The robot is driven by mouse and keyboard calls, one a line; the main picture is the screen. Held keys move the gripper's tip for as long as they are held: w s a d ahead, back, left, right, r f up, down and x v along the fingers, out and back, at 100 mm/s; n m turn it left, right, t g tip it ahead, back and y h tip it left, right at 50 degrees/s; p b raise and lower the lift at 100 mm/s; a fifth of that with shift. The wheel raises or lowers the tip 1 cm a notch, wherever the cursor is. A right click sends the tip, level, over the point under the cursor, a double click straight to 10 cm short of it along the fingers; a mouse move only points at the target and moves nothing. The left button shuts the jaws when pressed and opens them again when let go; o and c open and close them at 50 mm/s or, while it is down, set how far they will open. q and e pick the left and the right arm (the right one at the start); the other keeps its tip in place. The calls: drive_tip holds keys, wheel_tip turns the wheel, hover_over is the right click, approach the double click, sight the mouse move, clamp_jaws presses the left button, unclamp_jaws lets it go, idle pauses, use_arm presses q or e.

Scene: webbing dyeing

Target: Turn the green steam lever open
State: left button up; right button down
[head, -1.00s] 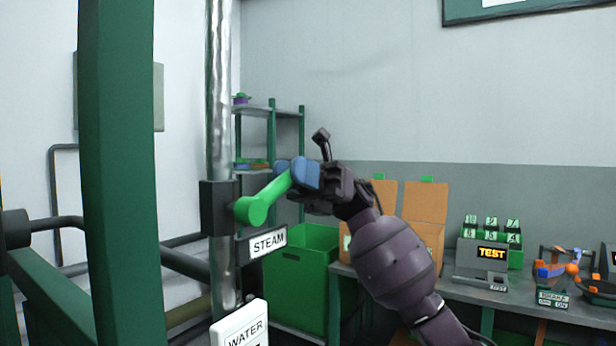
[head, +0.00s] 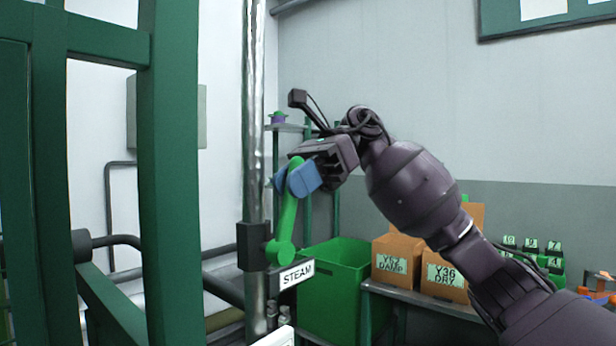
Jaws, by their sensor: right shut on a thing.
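The green steam lever (head: 287,222) is mounted on a dark valve block (head: 253,246) on the silver vertical pipe (head: 255,120). It points steeply upward, leaning slightly right. A white STEAM sign (head: 296,274) is beside its pivot. My right gripper (head: 297,178), with blue finger pads, is shut on the lever's upper end. The pads hide part of the lever near its tip. My left gripper is not in view.
A green post and frame (head: 168,180) stand at the left, near the pipe. Behind the lever are a green bin (head: 334,290) and a shelf rack (head: 337,200). Cardboard boxes (head: 445,275) sit on a bench at the right.

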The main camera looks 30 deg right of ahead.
drive_tip(key=shift+s+a+r+h+p, duration=0.25)
drive_tip(key=shift+s+a+h+p, duration=0.1)
drive_tip(key=shift+a+h, duration=0.25)
drive_tip(key=shift+a+t, duration=0.1)
drive_tip(key=shift+t, duration=0.2)
drive_tip(key=shift+f, duration=0.1)
drive_tip(key=c, duration=1)
unclamp_jaws()
drive_tip(key=shift+a, duration=0.1)
drive_tip(key=shift+o, duration=0.2)
